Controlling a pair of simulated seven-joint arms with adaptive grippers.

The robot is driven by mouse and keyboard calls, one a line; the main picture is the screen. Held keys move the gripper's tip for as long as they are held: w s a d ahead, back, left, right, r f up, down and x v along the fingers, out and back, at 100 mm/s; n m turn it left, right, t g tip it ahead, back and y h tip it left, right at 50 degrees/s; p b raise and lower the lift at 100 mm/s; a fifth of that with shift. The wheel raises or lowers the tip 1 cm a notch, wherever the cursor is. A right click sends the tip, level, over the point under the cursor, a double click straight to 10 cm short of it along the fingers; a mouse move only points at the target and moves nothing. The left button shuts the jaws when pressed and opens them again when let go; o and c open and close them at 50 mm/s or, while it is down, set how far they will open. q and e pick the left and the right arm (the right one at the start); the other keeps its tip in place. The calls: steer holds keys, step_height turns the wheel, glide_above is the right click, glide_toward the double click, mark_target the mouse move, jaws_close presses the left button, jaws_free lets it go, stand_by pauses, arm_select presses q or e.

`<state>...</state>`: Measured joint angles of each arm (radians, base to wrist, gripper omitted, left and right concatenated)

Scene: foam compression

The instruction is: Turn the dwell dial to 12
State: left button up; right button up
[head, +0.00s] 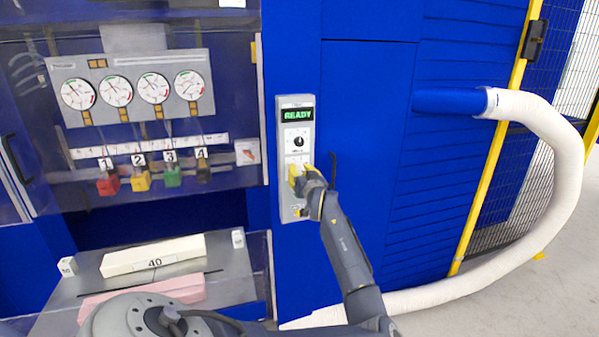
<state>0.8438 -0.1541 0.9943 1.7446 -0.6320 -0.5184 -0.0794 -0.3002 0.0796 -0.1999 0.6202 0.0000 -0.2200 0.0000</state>
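A grey control panel (283,150) is fixed upright on the blue machine front. Its display (298,115) reads READY in green. Below the display is a black dial (299,142) on a white scale; its setting and label are too small to read. My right gripper is not in view.
Several round gauges (132,87) and numbered coloured blocks sit behind a clear guard at left. A white block marked 40 (152,255) lies on a grey table above a pink foam slab (190,288). A white hose (560,190) curves at right.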

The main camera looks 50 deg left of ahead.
arm_select(q)
steer(key=o, duration=0.6)
steer(key=shift+v, duration=3.75)
steer(key=shift+f, duration=0.1)
